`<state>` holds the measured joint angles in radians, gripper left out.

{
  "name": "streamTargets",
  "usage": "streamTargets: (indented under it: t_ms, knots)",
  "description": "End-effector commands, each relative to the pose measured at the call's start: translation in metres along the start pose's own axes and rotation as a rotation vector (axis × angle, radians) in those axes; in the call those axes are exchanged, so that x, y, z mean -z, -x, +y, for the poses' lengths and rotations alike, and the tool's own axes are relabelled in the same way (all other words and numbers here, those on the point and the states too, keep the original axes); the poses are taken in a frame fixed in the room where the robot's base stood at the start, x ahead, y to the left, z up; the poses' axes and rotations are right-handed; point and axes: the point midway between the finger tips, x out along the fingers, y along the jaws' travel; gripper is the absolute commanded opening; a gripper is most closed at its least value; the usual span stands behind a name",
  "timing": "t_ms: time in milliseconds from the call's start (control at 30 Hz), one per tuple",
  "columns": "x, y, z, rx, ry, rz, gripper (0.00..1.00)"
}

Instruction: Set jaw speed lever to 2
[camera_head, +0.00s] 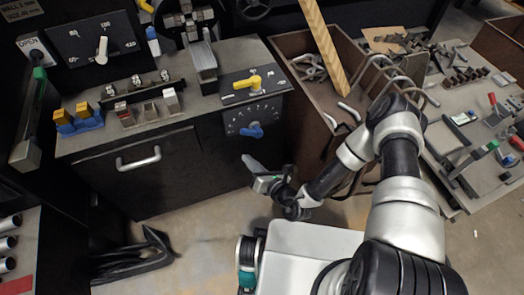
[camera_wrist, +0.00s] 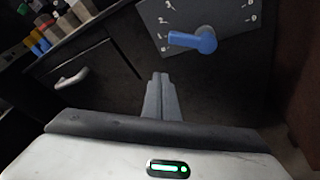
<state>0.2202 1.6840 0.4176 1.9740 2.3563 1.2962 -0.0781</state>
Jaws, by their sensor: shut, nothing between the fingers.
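A blue lever (camera_head: 253,130) sits on a numbered dial plate (camera_head: 238,118) on the front of the dark cabinet. It also shows in the wrist view (camera_wrist: 195,41), where its handle extends to the left from its round hub. Its exact setting is too small to read. A yellow lever (camera_head: 250,83) sits on a panel on the cabinet top, above the dial; I cannot read which lever is labelled jaw speed. My gripper (camera_head: 251,163) is below the blue lever, apart from it. In the wrist view its fingers (camera_wrist: 160,80) are together and empty, pointing toward the cabinet front.
A drawer handle (camera_head: 138,159) sticks out left of the dial. A brown bin (camera_head: 290,45) with metal rods and a wooden beam (camera_head: 325,47) stands to the right. A table with tools (camera_head: 470,125) is farther right.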

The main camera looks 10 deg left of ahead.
Motion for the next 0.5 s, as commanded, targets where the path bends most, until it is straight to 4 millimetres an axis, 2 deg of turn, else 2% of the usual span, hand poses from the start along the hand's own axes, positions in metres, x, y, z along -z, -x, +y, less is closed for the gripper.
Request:
streamTargets:
  t_ms: [100, 267, 500]
  knots:
    - [0.005, -0.001, -0.014, 0.065, -0.01, -0.02, 0.0]
    - [0.007, -0.012, -0.019, 0.079, -0.008, -0.024, 0.0]
    - [0.007, -0.059, -0.023, 0.076, -0.007, -0.025, 0.0]
